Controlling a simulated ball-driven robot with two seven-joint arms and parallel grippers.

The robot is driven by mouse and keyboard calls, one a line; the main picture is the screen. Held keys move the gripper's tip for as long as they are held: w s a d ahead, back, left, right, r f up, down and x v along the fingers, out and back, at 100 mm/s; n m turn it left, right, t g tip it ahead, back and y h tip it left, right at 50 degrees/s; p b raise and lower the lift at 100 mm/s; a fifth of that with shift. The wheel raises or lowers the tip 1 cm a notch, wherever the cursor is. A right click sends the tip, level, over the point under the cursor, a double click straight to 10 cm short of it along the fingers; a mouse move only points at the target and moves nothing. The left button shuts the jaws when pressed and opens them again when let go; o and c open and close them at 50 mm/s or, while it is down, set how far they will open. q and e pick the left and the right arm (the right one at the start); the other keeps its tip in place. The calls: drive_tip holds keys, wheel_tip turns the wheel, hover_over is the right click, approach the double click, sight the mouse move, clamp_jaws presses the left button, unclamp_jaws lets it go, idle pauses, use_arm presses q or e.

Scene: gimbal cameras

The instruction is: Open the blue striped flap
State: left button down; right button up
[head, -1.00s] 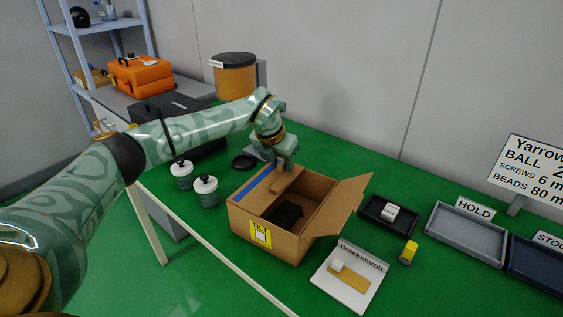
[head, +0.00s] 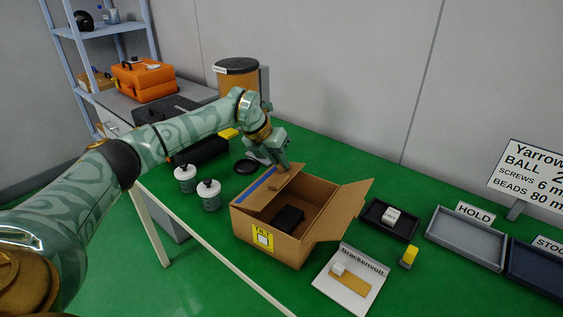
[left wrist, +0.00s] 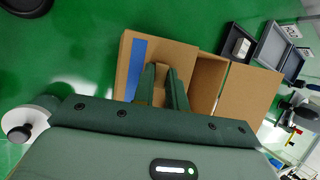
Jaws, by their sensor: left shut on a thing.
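The cardboard box (head: 285,250) stands on the green table, with a yellow label on its front. Its blue striped flap (head: 257,187) is at the box's left side; the inside of the box shows beside it. The flap's exact tilt is hard to tell. The stripe also shows in the left wrist view (left wrist: 133,68). My left gripper (head: 283,187) is shut on the flap near its inner edge; its fingers (left wrist: 164,88) hide the gripped part. The plain right flap (head: 343,207) leans outward. A black block (head: 288,217) lies inside the box. My right gripper is not in view.
Two white-lidded jars (head: 209,196) stand left of the box, near the table edge. A black disc (head: 246,166) lies behind them. A black tray (head: 388,220), a Brackenvolt board (head: 350,285) and a grey tray (head: 465,240) are to the right.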

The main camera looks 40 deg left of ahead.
use_arm(q)
drive_tip(key=shift+a+r+h, duration=0.2)
drive_tip(key=shift+a+h, duration=0.25)
drive_tip(key=shift+h, duration=0.25)
drive_tip(key=shift+a+r+n+h+b, duration=0.35)
drive_tip(key=shift+a+h+b, duration=0.25)
drive_tip(key=shift+h, duration=0.5)
drive_tip(key=shift+t, duration=0.3)
drive_tip(key=c, duration=1.4)
unclamp_jaws()
drive_tip(key=p+v, duration=0.3)
drive_tip(key=v, duration=1.3)
drive_tip(key=shift+a+p, duration=0.2)
drive_tip(key=shift+p, duration=0.15)
